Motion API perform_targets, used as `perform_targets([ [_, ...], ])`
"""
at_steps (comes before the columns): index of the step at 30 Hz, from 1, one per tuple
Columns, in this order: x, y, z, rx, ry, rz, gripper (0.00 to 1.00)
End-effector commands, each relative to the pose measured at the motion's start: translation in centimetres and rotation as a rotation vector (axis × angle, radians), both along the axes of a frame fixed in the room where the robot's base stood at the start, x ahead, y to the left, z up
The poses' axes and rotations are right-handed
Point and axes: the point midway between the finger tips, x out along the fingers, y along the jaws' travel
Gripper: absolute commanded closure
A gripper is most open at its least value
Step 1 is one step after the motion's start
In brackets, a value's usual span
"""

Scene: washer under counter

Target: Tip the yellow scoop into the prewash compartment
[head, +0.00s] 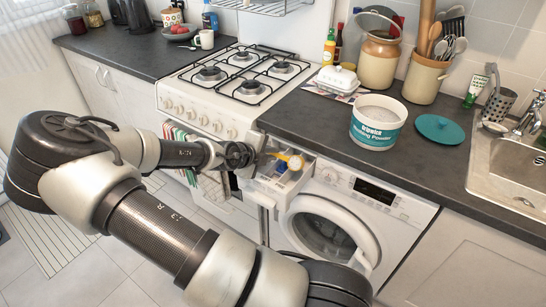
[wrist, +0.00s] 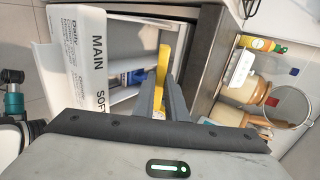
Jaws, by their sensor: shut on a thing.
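My gripper (wrist: 163,108) is shut on the handle of the yellow scoop (wrist: 162,66). In the head view the scoop (head: 292,161) is over the open detergent drawer (head: 272,187) of the washing machine, and its round bowl looks pale inside. A blue part (wrist: 136,77) lies inside the drawer. I cannot tell which compartment is the prewash one or exactly which lies under the scoop.
The washing machine (head: 400,212) has a round door below the drawer. On the counter above stand an open washing powder tub (head: 378,140), its teal lid (head: 440,130) and stoneware jars (head: 378,62). The cooker (head: 205,110) is close on the left; the sink (head: 510,165) is at right.

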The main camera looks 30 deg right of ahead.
Motion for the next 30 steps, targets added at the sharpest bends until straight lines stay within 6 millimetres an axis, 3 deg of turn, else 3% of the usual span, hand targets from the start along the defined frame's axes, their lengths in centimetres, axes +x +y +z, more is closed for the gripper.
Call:
perform_targets([
  [6, -0.14, 0.55, -0.41, -0.186, -0.072, 0.006, 1.0],
  [30, -0.47, 0.9, -0.6, -0.371, -0.153, -0.002, 1.0],
])
